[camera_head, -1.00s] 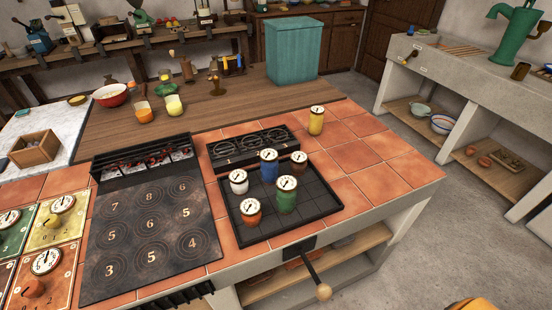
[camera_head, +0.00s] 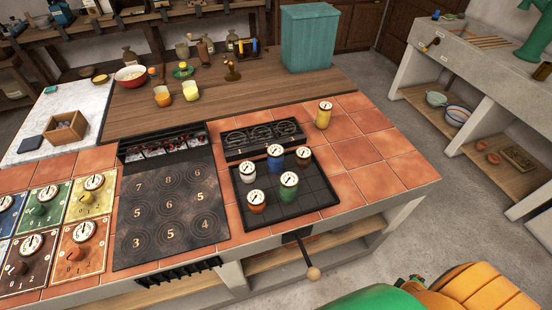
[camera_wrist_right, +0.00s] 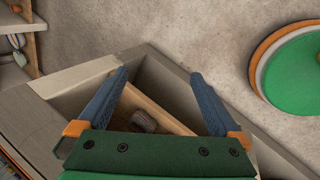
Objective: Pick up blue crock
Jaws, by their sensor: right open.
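The blue crock (camera_head: 275,157) stands upright on the black tray (camera_head: 321,193), with a round dial on its lid. It is at the back of the tray, between the white crock (camera_head: 248,174) and the brown crock (camera_head: 303,157). The green crock (camera_head: 289,187) and the orange crock (camera_head: 256,202) stand in front of it. My right gripper (camera_wrist_right: 160,80) shows in the right wrist view, with its blue fingers wide apart and nothing between them. It is over the floor and a low open shelf, and the blue crock is not in that view. My left gripper is in neither view.
A yellow crock (camera_head: 324,115) stands on the tiles behind the tray, right of the three-dial panel (camera_head: 262,139). The numbered hob (camera_head: 169,215) lies left of the tray. A knobbed lever (camera_head: 312,271) sticks out from the counter front. The tiles right of the tray are clear.

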